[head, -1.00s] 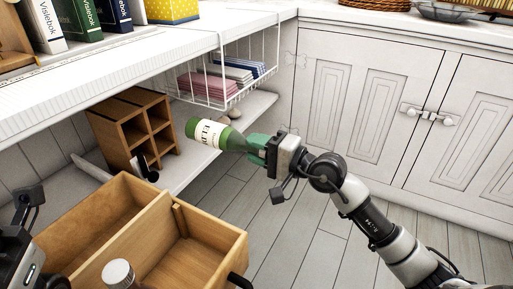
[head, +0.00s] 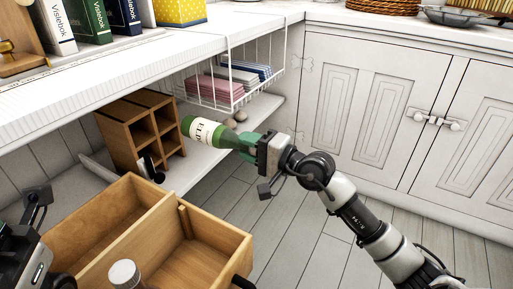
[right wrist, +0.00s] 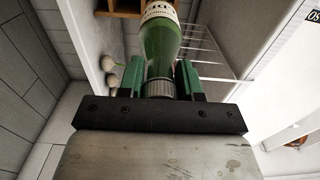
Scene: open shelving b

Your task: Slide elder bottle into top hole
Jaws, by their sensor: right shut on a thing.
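The elder bottle (head: 209,133) is green with a pale label and lies nearly level in the air. My right gripper (head: 250,146) is shut on its neck end, and the bottle's base points left toward the wooden rack. In the right wrist view the bottle (right wrist: 160,40) stretches away between the green fingers (right wrist: 174,80). The wooden rack (head: 127,118) stands on the lower shelf with several square holes facing right. The bottle's base is close to the rack's upper holes; I cannot tell whether it touches. A dark bottle end shows at a lower hole.
A wooden crate (head: 226,238) with two compartments stands in front, with a clear jar (head: 124,272) at its near edge. A wire basket (head: 227,103) with folded cloths hangs under the counter (head: 120,72). Round items lie on the shelf behind the bottle. White cabinets stand at right.

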